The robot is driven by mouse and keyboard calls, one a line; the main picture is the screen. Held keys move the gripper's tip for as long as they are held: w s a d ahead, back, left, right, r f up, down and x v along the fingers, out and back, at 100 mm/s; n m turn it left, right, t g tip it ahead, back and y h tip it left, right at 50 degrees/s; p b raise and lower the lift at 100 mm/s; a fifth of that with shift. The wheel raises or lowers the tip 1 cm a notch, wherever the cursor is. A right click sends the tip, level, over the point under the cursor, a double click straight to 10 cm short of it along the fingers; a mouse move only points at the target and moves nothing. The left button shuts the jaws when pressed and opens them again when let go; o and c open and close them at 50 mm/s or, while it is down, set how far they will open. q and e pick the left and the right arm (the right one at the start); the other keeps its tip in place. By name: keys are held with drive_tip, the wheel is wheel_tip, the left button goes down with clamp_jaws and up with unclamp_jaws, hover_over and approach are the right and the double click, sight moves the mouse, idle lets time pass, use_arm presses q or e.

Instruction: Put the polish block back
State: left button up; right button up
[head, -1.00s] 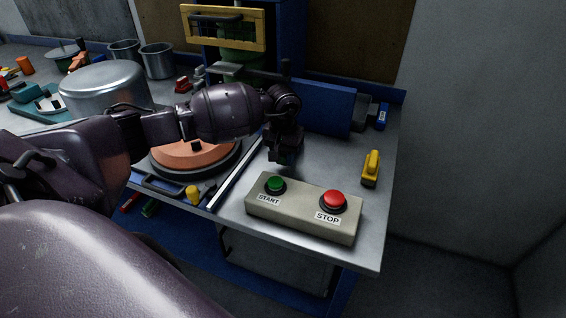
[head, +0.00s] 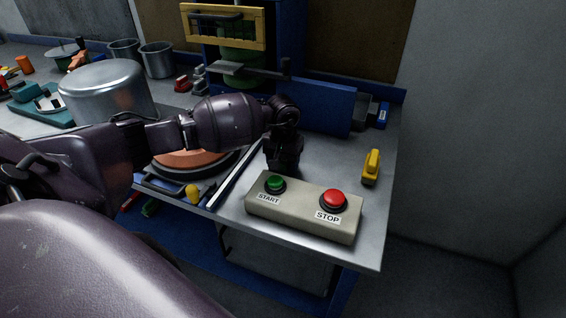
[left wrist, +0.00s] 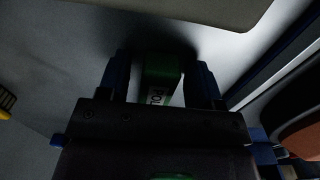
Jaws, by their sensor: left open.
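The polish block (left wrist: 160,88) is green with a white label reading "POL", partly cut off. In the left wrist view it lies between the two blue-tipped fingers of my left gripper (left wrist: 160,82), with the lower part hidden by the gripper body. The jaws are open, and I cannot tell whether they touch it. In the head view my left gripper (head: 282,168) is low over the grey bench, just behind the START/STOP box, and hides the block. My right gripper is out of view.
The START/STOP box (head: 303,213) stands close in front of the gripper. A yellow-handled tool (head: 371,167) lies to the right. A blue panel (head: 325,108) stands behind. The orange polishing wheel (head: 185,160) is at left. Bench is clear between gripper and yellow tool.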

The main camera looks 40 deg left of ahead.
use_arm(q)
drive_tip(key=shift+r, duration=0.15)
drive_tip(key=shift+w+r, duration=0.1)
drive_tip(key=shift+r, duration=0.3)
wheel_tip(320, 180, up, 11)
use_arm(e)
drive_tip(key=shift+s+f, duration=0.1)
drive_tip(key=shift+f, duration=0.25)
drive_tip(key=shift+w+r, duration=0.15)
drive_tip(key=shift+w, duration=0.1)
